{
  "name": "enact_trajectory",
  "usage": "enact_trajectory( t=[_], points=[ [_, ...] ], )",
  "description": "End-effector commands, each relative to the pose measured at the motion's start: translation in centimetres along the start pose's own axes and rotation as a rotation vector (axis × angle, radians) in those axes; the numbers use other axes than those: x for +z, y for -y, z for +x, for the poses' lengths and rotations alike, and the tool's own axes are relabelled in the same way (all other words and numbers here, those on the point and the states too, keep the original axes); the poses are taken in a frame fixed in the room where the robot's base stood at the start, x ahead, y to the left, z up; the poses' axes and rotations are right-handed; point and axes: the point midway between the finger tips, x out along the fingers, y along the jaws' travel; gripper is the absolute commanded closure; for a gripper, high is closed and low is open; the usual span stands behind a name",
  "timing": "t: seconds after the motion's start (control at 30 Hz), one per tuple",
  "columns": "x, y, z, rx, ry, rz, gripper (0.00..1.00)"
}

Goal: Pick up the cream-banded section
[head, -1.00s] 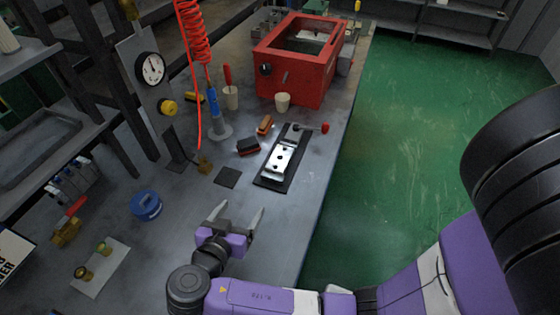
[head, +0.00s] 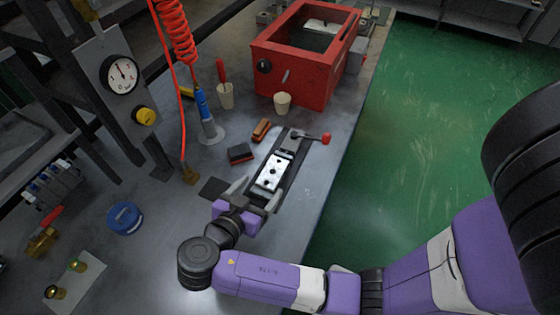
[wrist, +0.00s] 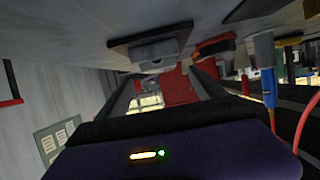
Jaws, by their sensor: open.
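A silver block with dark holes (head: 272,172) sits on a dark base plate (head: 293,178) on the bench. It appears as a grey block (wrist: 157,52) above my fingertips in the upside-down wrist view. A dark block with a red edge (head: 240,153) and an orange-brown block (head: 262,130) lie left of the plate. I cannot make out a cream band on any of them. My gripper (head: 262,188) is open and appears empty at the near end of the silver block; contact cannot be judged. Its fingers also show in the wrist view (wrist: 165,83).
A lever with a red knob (head: 326,138) sticks out to the right at the plate's far end. Behind are a cream cup (head: 282,103) and a red box (head: 305,65). A blue ring (head: 124,218) and dark pad (head: 213,188) are left. The bench edge is right.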

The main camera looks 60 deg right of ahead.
Motion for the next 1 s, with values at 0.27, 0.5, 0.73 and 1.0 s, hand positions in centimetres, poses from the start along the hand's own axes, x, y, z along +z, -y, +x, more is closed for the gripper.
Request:
enact_trajectory(
  t=[0.27, 0.5, 0.73, 1.0],
  points=[
    [-0.1, 0.0, 1.6, 0.001, -0.001, -0.001, 0.22],
    [-0.3, -0.1, 4.1, 0.003, 0.0, -0.002, 0.22],
    [-0.2, 0.0, 7.2, 0.002, -0.001, -0.002, 0.22],
    [0.0, 0.1, 7.8, 0.0, 0.0, -0.001, 0.22]
  ],
)
